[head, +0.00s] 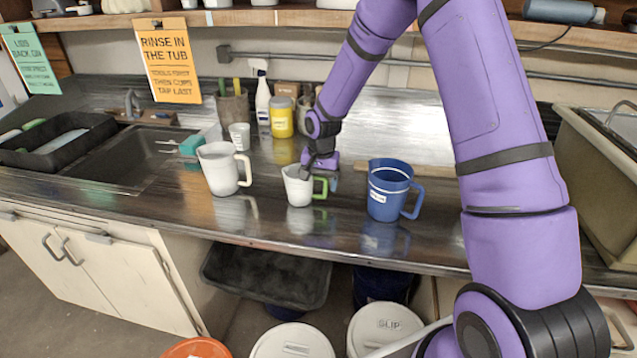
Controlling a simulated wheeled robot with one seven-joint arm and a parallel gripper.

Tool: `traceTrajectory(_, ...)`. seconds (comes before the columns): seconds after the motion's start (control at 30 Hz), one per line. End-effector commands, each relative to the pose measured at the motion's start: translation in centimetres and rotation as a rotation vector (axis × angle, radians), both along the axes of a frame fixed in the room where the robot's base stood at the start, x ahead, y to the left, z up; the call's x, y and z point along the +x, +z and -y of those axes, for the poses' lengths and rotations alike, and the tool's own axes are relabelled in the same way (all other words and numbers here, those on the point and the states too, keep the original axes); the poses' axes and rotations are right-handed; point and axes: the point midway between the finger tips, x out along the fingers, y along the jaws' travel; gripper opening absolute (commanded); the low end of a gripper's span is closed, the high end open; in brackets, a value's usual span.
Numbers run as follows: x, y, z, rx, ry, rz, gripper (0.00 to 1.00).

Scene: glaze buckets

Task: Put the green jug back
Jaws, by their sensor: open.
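In the head view, a small white jug with a green handle (297,191) stands upright on the dark metal counter, its handle to the right. My gripper (315,172) is open, pointing down at the jug's right rim, just above the handle. I cannot tell whether its fingers touch the jug, as they are small and partly hidden. A larger white jug (220,171) stands to the left. A blue jug (386,193) stands to the right with its handle to the right.
The counter (130,212) has a sink (125,158) and black tray (60,140) at left. A yellow-labelled jar (281,118), white spray bottle (262,100) and white cup (240,137) stand behind the jugs. Lidded buckets (292,343) are below. Counter right of the blue jug is partly hidden by my arm.

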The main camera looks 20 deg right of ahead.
Motion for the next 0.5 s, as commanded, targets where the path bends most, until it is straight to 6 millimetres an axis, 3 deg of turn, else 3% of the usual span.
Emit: traceTrajectory(0.5, -0.3, 9.2, 0.5, 0.000, 0.000, 0.004, 0.82)
